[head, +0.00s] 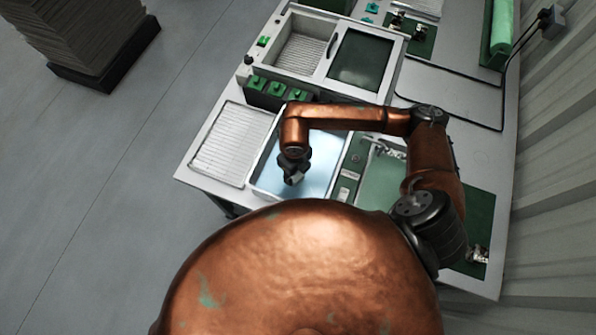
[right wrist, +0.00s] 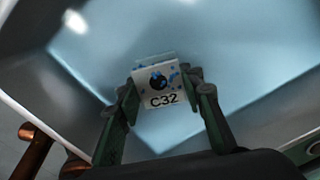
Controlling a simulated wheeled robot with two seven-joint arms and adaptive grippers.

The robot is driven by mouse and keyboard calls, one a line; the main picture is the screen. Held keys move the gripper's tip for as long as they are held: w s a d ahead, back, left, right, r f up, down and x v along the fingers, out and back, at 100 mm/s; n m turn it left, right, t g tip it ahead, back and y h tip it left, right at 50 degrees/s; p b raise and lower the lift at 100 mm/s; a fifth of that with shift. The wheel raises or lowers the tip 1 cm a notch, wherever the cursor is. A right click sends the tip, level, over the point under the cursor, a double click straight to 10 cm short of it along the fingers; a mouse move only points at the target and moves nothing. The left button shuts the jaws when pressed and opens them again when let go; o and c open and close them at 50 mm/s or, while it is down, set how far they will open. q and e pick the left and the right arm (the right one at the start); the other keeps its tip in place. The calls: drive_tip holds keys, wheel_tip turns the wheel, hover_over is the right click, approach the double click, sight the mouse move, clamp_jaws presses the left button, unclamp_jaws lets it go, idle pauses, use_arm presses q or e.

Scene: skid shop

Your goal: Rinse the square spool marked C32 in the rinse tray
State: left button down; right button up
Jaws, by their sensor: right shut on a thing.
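The square spool marked C32 (right wrist: 158,84) shows in the right wrist view. It has a pale face with a dark round centre, blue specks and the black label "C32". My right gripper (right wrist: 163,98) is shut on it, one finger at each side. In the head view my right gripper (head: 293,176) is over the rinse tray (head: 258,183), a pale basin with light blue water. The rinse tray (right wrist: 255,120) fills most of the right wrist view around the spool. I cannot tell whether the spool touches the water. My left gripper is not in view.
A ribbed drain board (head: 226,145) lies left of the basin. Green blocks (head: 277,90) stand at its far edge. Behind is a unit with a ribbed bay and dark window (head: 360,58). Green mats with metal parts (head: 385,182) lie to the right.

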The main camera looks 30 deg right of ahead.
wheel_tip(320, 180, up, 12)
drive_tip(key=p, duration=0.7)
drive_tip(key=shift+f, duration=0.2)
idle(1.8)
wheel_tip(320, 180, up, 4)
drive_tip(key=shift+p, duration=1.2)
